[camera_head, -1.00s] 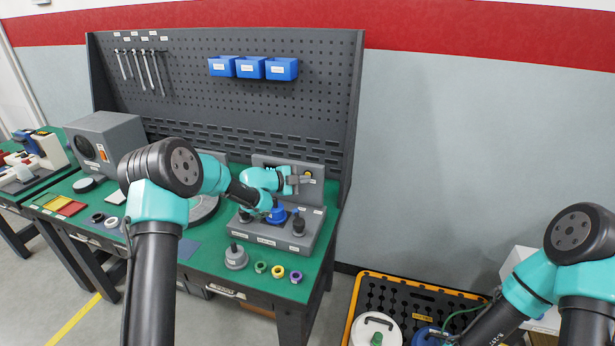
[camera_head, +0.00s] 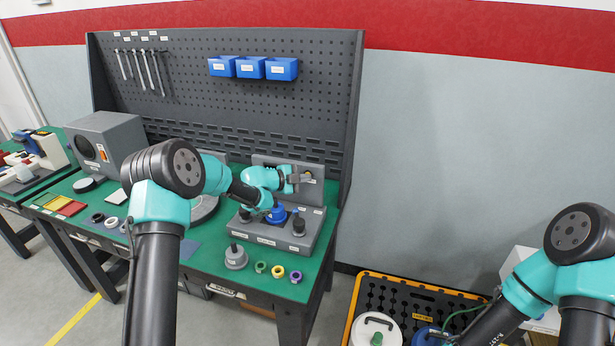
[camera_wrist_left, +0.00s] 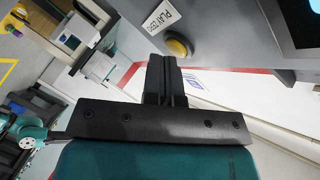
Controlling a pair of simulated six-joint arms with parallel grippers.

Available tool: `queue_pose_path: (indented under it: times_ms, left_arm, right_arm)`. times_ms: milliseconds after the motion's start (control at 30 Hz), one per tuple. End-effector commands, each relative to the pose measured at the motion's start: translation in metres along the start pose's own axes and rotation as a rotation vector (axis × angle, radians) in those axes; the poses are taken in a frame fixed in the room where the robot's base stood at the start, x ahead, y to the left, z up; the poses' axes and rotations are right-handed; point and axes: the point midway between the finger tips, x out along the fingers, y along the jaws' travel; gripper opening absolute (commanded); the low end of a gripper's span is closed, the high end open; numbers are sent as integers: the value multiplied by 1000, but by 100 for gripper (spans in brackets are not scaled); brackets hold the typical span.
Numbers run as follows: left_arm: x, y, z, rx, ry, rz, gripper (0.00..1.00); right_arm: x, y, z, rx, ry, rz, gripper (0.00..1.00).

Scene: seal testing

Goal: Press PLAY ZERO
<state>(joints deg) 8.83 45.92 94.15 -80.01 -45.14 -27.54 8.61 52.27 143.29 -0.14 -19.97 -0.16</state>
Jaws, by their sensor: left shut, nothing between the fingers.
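The grey panel (camera_head: 318,188) stands upright at the back of the test fixture on the bench. In the left wrist view a white label reading PLAY ZERO (camera_wrist_left: 163,16) is on the grey panel, beside a round yellow button (camera_wrist_left: 178,47). My left gripper (camera_head: 297,178) is at the panel front, close by the button. In the left wrist view its fingers (camera_wrist_left: 163,60) are together and empty, with the tips just short of or at the button's edge; I cannot tell whether they touch it. My right gripper is out of view.
A grey fixture base (camera_head: 270,236) with black and blue knobs is below the left gripper. A grey plug (camera_head: 236,258) and several coloured rings lie in front on the green bench. A perforated board (camera_head: 220,100) rises behind. A yellow-edged crate (camera_head: 352,310) is at lower right.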

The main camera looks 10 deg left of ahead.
Motion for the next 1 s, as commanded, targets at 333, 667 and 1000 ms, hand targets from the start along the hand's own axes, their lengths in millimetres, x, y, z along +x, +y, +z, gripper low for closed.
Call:
queue_pose_path:
  times_ms: [333,667,1000]
  left_arm:
    - [2,-1,1,0,0,1,0]
    - [-2,1,-1,-2,0,1,0]
    - [-10,7,-7,-1,0,1,0]
  right_arm:
    - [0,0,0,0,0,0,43]
    - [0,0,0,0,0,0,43]
    - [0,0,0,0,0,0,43]
